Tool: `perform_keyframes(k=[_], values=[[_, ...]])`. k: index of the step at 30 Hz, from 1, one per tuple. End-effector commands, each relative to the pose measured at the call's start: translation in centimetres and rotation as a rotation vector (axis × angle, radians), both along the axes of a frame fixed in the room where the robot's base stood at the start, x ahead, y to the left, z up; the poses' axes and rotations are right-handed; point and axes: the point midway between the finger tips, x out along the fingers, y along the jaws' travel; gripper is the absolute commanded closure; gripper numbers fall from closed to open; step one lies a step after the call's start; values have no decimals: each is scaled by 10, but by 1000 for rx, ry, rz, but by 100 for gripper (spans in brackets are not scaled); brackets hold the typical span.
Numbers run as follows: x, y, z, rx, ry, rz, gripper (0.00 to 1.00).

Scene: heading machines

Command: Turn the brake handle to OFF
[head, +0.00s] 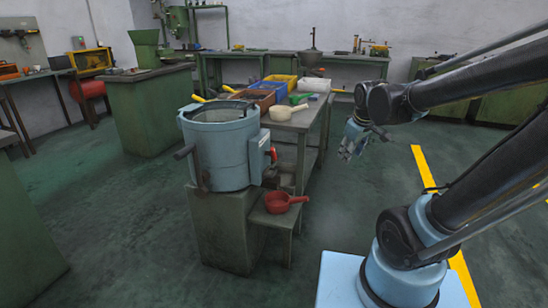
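A blue-grey round drum machine (222,160) stands on a green pedestal left of the middle. A small red part (273,154) sits on a light box at the drum's right side. My gripper (348,149) hangs in the air to the right of the machine, well apart from the handle, and points downward. Its fingers are too small and blurred to tell whether they are open.
A red scoop (282,201) sits on a low green stand right of the pedestal. Behind is a bench with a pale scoop (287,111) and coloured bins (279,82). A green cabinet (153,112) stands back left. Floor in front and right is clear.

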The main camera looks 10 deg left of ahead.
Motion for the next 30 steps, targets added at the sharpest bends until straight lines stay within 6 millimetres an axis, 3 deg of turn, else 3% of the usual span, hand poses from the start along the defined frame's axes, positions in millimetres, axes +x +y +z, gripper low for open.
perform_keyframes(k=[6,12,15,21,30], values=[[40,92,11,-40,-102,278,62],[58,178,13,-71,-194,504,62],[61,211,12,-83,-231,588,62],[62,247,10,-94,-272,675,62],[70,257,-3,-96,-277,685,62]])
